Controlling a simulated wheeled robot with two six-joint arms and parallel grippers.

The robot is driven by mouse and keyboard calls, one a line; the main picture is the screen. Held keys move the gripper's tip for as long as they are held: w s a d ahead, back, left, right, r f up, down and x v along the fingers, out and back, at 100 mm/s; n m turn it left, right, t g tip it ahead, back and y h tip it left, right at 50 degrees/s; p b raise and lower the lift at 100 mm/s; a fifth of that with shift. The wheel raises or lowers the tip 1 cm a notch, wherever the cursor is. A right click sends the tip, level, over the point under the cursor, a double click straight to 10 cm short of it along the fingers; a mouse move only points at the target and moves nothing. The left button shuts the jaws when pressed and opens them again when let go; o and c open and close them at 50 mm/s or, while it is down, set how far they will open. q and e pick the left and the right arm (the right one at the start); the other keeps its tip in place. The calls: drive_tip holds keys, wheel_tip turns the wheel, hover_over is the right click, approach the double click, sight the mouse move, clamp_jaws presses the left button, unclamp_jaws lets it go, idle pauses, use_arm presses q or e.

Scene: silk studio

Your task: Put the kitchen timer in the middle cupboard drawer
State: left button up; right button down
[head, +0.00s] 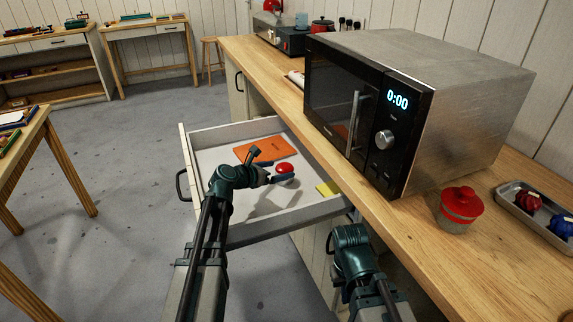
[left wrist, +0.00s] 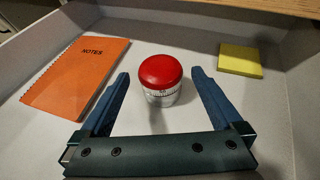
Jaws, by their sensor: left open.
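The kitchen timer, with a red domed top and white base, stands upright in the open drawer (head: 215,229); it shows in the head view (head: 285,168) and the left wrist view (left wrist: 161,80). My left gripper (head: 279,174) is open inside the drawer. Its two blue fingers (left wrist: 161,92) are on either side of the timer, with visible gaps in the left wrist view. The drawer is pulled out from under the counter; which level it is cannot be told. My right arm is low by the counter front; its fingers cannot be made out.
An orange notebook (left wrist: 78,75) and a yellow sticky pad (left wrist: 240,60) lie in the drawer. On the wooden counter (head: 440,260) are a microwave (head: 465,100), a red-lidded jar (head: 460,207) and a metal tray (head: 512,200). The floor at left is open.

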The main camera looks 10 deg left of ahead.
use_arm(q)
drive_tip(key=shift+p+v, duration=0.75)
drive_tip(key=shift+v, duration=2)
